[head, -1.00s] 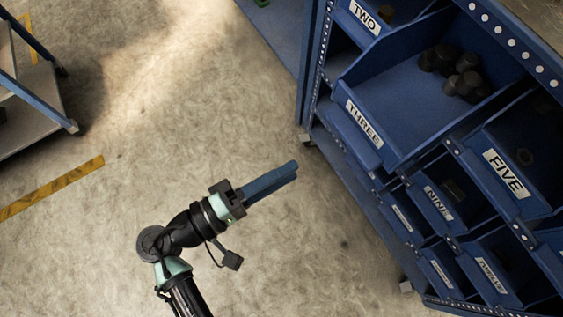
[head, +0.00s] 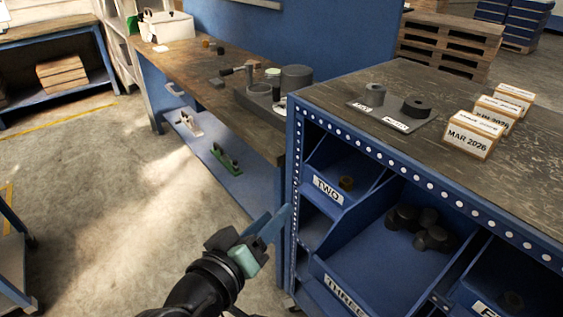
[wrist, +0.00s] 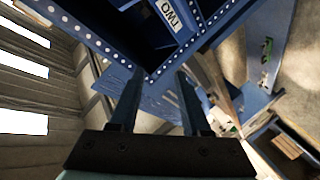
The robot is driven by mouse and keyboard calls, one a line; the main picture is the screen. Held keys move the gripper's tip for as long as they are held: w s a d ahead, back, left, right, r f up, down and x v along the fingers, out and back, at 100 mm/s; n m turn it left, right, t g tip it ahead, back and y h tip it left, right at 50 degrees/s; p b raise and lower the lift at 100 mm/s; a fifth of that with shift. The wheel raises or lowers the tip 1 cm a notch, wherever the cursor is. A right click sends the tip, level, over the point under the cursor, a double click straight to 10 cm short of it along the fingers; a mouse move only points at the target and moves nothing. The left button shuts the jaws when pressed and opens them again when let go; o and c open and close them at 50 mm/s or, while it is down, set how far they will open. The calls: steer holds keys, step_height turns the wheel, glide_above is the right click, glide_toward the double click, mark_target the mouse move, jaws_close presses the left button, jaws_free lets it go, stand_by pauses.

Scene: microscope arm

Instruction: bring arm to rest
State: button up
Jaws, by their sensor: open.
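My gripper (head: 282,218) is in the lower middle of the head view, beside the front left corner post of the blue bin cabinet (head: 294,190). Its blue fingers point up and to the right, towards the post. I cannot tell from this view how near they are to it. In the wrist view my gripper (wrist: 157,80) shows two fingers apart with nothing between them. The cabinet's perforated edge and the bin labelled TWO (wrist: 172,14) lie beyond the fingertips.
A wooden bench (head: 205,72) with a dark round-topped device (head: 297,78) stands behind. Date-labelled boxes (head: 472,137) and a grey plate with cylinders (head: 392,120) are on the cabinet top. The bin labelled THREE (head: 385,262) holds dark knobs. Open floor (head: 90,190) lies left.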

step_height(320, 180, up, 14)
steer(key=w+m+t+y, duration=0.2)
steer(key=t+y, duration=0.1)
steer(key=t, duration=0.1)
steer(key=s+d+r+t+y, duration=0.1)
steer(key=s+r+t, duration=0.3)
steer(key=r, duration=0.5)
steer(key=s+r+t+y+p, duration=0.1)
steer(key=s+r+t+y, duration=0.3)
steer(key=r, duration=0.6)
steer(key=s+d+r+t+h, duration=0.1)
steer(key=s+r+t, duration=0.1)
steer(key=s+r, duration=0.55)
steer(key=w+r+p, duration=0.3)
steer(key=r+p, duration=1)
steer(key=r, duration=0.1)
steer(key=shift+a+m, duration=0.15)
steer(key=shift+m, duration=0.25)
steer(key=shift+r, duration=0.1)
